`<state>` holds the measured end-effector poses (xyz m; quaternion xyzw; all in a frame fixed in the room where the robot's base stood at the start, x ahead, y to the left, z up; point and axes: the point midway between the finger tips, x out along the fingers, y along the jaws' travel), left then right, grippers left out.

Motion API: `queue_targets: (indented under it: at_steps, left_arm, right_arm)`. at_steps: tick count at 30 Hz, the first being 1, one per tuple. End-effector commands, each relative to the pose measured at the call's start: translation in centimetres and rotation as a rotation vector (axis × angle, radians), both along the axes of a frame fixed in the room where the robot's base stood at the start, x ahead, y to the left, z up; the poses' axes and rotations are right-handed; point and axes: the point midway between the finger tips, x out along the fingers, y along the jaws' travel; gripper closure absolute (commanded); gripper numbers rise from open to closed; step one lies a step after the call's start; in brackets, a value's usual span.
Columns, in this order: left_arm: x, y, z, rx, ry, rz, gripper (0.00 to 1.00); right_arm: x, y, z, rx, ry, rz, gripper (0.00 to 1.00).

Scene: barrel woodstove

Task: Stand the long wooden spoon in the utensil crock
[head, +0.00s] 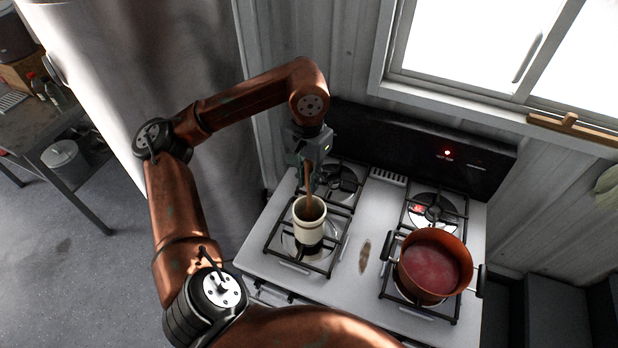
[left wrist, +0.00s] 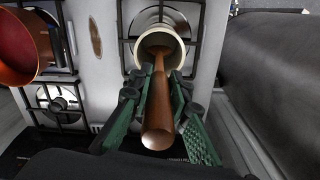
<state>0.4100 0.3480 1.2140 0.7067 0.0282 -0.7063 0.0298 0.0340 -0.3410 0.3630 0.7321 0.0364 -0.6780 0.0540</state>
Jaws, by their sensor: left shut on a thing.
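The cream utensil crock (head: 308,232) stands upright on the front left burner of the stove. The brown wooden spoon (head: 309,186) is held nearly upright over it, its lower end inside the crock's mouth. My left gripper (head: 308,176) is shut on the spoon above the crock's rim. In the left wrist view, the green fingers of the gripper (left wrist: 160,88) clasp the spoon (left wrist: 158,125) from both sides, and its far end passes into the crock (left wrist: 133,45). The spoon's tip is hidden inside, so I cannot tell whether it touches the bottom. My right gripper is out of view.
A copper pot (head: 432,266) with reddish contents stands on the front right burner. A small brown spoon rest (head: 365,254) lies between the burners. The dark stove back panel (head: 420,150) rises behind the burners. The two rear burners are empty.

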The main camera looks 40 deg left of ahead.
Motion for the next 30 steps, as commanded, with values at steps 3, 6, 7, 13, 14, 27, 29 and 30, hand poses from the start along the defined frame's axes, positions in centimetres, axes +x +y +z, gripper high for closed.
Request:
queue_targets:
  at_steps: [3,6,7,13,14,27,29,30]
  left_arm:
    - [0.0,0.01,-0.29,0.0,-0.001,0.0,1.0]
    - [0.0,0.01,-0.25,0.0,-0.001,0.0,1.0]
    - [0.0,0.01,-0.24,0.0,-0.001,0.0,1.0]
    - [0.0,0.01,-0.23,0.0,-0.001,0.0,0.77]
    - [0.0,0.01,-0.24,0.0,-0.001,0.0,0.75]
    - [0.0,0.0,-0.21,0.0,0.0,0.0,0.63]
    - [0.03,-0.01,0.01,0.0,-0.001,0.0,0.63]
    - [0.05,-0.03,0.28,-0.001,-0.002,0.0,0.63]
  right_arm:
    - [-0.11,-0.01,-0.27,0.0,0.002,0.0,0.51]
    - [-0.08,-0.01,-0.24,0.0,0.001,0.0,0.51]
    - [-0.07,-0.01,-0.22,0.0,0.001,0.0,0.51]
    - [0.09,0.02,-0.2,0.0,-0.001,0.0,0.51]
    - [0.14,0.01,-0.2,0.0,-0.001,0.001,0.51]
    - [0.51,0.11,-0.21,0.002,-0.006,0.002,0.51]
    - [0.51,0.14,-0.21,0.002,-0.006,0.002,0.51]
    - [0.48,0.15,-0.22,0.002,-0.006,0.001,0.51]
